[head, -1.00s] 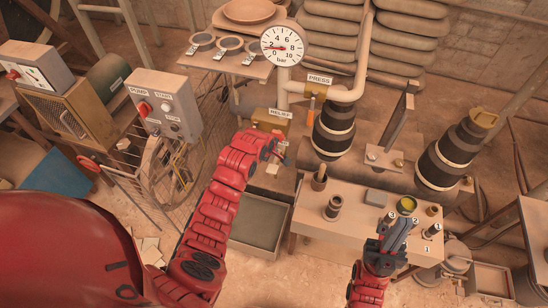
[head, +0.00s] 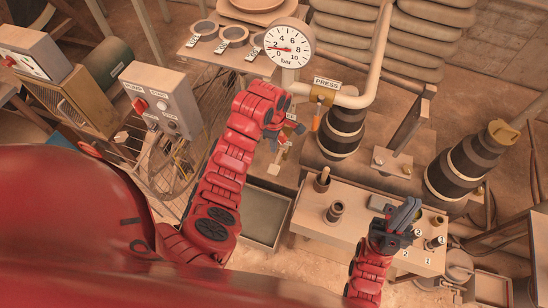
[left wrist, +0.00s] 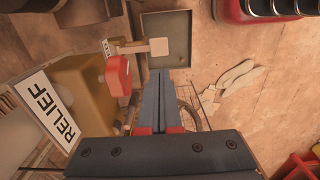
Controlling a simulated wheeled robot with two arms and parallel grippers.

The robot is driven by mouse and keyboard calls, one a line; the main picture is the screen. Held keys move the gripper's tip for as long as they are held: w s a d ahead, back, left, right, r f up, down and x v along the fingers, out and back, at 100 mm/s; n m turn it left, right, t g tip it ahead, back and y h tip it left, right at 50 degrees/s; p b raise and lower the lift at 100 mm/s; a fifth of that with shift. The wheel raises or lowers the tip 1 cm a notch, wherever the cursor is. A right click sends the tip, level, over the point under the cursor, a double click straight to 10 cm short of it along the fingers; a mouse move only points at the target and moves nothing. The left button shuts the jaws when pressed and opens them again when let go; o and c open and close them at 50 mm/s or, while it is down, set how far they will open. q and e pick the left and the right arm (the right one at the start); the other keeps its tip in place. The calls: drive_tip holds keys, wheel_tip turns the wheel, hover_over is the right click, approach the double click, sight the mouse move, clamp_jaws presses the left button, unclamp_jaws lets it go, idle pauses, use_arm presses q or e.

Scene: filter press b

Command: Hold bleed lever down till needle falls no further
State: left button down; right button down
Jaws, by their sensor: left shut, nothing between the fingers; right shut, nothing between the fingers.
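The gauge (head: 288,44) stands above the pipe in the head view; its needle points left, near 2 bar. In the left wrist view a pale, flat-ended lever (left wrist: 158,47) with a small, unreadable tag sticks out beside the RELIEF block (left wrist: 90,85); I take it for the bleed lever. A red handle (left wrist: 118,75) is on the block's side. My left gripper (head: 293,127), also in the left wrist view (left wrist: 160,72), is shut and empty, its tips just short of the lever's pad in the picture. Contact cannot be told. My right gripper (head: 415,203) is shut and empty above the small table.
The PRESS pipe (head: 350,98) with an orange handle (head: 316,122) is right of my left gripper. An open tray (head: 262,216) lies below. The pump control box (head: 160,98) is at left. The small table (head: 310,222) holds cups and numbered pieces.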

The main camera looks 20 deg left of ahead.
use_arm(q)
drive_tip(key=b, duration=0.3)
approach(274, 169)
wheel_tip(274, 169, down, 5)
drive_tip(key=shift+s+f+p, duration=0.1)
drive_tip(key=shift+f+p, duration=0.05)
drive_tip(key=shift+p, duration=1)
drive_tip(key=shift+f, duration=0.8)
